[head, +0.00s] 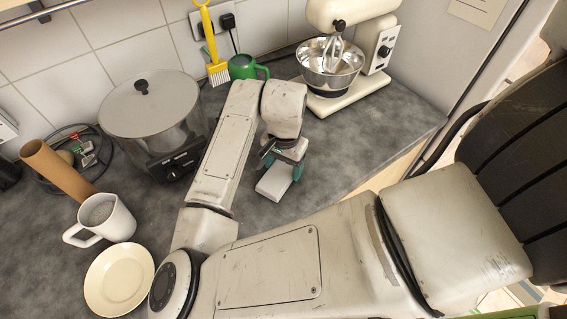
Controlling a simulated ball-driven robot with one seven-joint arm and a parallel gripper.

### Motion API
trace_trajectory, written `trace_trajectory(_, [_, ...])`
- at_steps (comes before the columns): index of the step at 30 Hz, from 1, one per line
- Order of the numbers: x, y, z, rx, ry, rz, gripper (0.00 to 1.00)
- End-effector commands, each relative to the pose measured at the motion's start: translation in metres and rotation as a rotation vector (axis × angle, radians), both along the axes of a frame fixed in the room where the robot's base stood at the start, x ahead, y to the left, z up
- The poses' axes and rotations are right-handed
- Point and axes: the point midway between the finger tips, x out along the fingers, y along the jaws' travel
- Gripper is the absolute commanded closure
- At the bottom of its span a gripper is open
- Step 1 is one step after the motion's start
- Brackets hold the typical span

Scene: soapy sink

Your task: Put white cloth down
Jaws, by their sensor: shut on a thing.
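My gripper (283,163) points down over the grey counter in the middle of the head view, with its teal fingertips shut on a small pale block-like thing. This appears to be the white cloth (273,184), folded into a thick pad. The cloth sticks out below and to the left of the fingers, and its upper part is hidden by them. I cannot tell whether its lower edge touches the counter.
The grey counter (335,150) is clear right of my gripper up to its front edge. A slow cooker (150,108), white mug (106,219), cream plate (119,279) and cardboard tube (57,171) stand left. A green mug (243,67) and cream stand mixer (355,25) stand behind.

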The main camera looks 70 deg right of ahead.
Motion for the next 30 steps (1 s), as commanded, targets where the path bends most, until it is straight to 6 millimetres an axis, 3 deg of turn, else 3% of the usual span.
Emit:
trace_trajectory(4, [0.000,0.000,-0.003,0.000,0.001,0.000,0.78])
trace_trajectory(5, [0.000,0.000,-0.003,0.000,0.000,0.000,0.29])
trace_trajectory(13, [0.000,0.000,-0.002,0.000,0.000,0.000,0.03])
trace_trajectory(23, [0.000,0.000,0.003,-0.001,0.000,0.000,0.03])
trace_trajectory(30, [-0.001,-0.001,0.041,-0.003,-0.003,-0.003,0.03])
